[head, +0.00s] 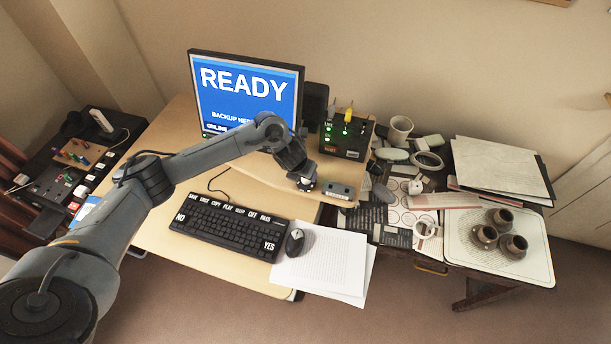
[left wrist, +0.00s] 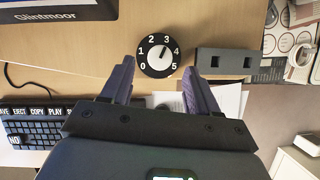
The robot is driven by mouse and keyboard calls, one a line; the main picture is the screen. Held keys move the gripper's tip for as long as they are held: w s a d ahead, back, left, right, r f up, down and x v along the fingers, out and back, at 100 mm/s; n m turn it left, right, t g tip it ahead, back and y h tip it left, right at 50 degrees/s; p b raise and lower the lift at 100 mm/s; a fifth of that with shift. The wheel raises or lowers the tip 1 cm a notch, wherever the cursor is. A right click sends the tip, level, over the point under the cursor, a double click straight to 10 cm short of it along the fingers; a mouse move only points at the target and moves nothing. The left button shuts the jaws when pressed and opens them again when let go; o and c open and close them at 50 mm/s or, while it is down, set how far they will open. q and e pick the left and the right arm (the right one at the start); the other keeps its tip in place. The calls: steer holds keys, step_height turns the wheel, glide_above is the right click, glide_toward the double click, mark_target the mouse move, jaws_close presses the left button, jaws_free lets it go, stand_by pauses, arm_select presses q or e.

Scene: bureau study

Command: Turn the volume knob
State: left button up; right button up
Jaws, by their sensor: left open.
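The volume knob (left wrist: 158,56) is a round black dial with white numbers 0 to 5 and a pale centre; a dark mark on the centre points up and right, roughly towards 3. It lies on the light wooden desk shelf. In the left wrist view my left gripper (left wrist: 157,72) is open, with one finger on each side of the dial's lower half; contact cannot be told. In the head view the left gripper (head: 304,178) points down over the knob (head: 306,185), which it mostly hides. My right gripper is not in view.
A grey block with two square holes (left wrist: 227,62) sits just right of the knob. The monitor (head: 247,95) reads READY behind the arm. A keyboard (head: 228,226), mouse (head: 295,242) and papers (head: 325,260) lie in front. A black box with green lights (head: 345,137) stands behind.

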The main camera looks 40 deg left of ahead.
arm_select(q)
steer(key=shift+x, duration=2.05)
steer(key=c, duration=1)
